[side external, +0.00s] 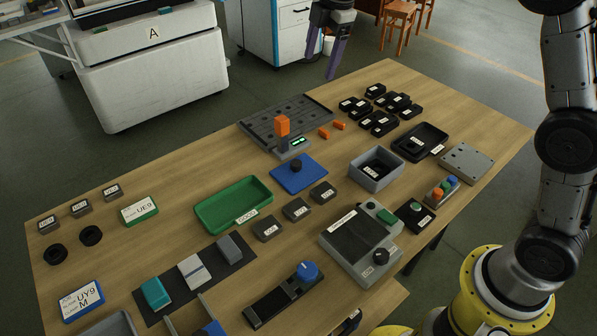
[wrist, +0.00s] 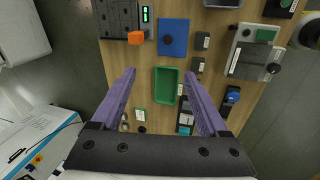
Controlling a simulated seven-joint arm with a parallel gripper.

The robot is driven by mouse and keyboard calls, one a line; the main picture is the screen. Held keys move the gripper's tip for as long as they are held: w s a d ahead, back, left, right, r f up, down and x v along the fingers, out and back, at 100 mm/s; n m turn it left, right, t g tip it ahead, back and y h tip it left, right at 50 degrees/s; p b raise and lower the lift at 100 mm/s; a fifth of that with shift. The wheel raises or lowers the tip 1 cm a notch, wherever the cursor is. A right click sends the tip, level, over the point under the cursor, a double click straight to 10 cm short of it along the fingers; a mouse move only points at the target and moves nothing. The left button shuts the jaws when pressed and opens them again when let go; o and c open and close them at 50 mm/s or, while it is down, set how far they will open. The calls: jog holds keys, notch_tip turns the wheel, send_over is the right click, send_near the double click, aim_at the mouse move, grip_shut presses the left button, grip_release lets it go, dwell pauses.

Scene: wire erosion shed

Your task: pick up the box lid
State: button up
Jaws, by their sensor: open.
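The box lid is most likely the flat blue square plate (side external: 288,181) with a black knob on top, lying flat on the wooden table near its middle. It also shows in the wrist view as a blue rectangle (wrist: 173,47), above and beyond my fingertips. An open grey box (side external: 367,182) with a dark labelled thing inside stands to its right in the side view. My gripper (side external: 325,68) has purple fingers and hangs high at the back, well apart from the lid. In the wrist view my gripper (wrist: 159,73) is open and empty.
A dark grey slotted plate (side external: 258,124) with an orange-topped post (side external: 282,126) is just behind the lid. A green tray (side external: 213,213) lies to its left and labelled grey blocks (side external: 296,209) in front. Several black boxes (side external: 397,102) crowd the far right.

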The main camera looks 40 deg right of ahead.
jog(key=w+a+f+g, duration=0.2)
jog(key=w+f, duration=0.4)
jog(key=f, duration=0.5)
send_over(296, 162)
jog(key=shift+n+g, duration=0.4)
notch_tip(296, 162, down, 15)
jog(key=shift+w+r, duration=0.1)
jog(key=shift+r, duration=0.1)
jog(key=shift+f, duration=3.05)
grip_shut()
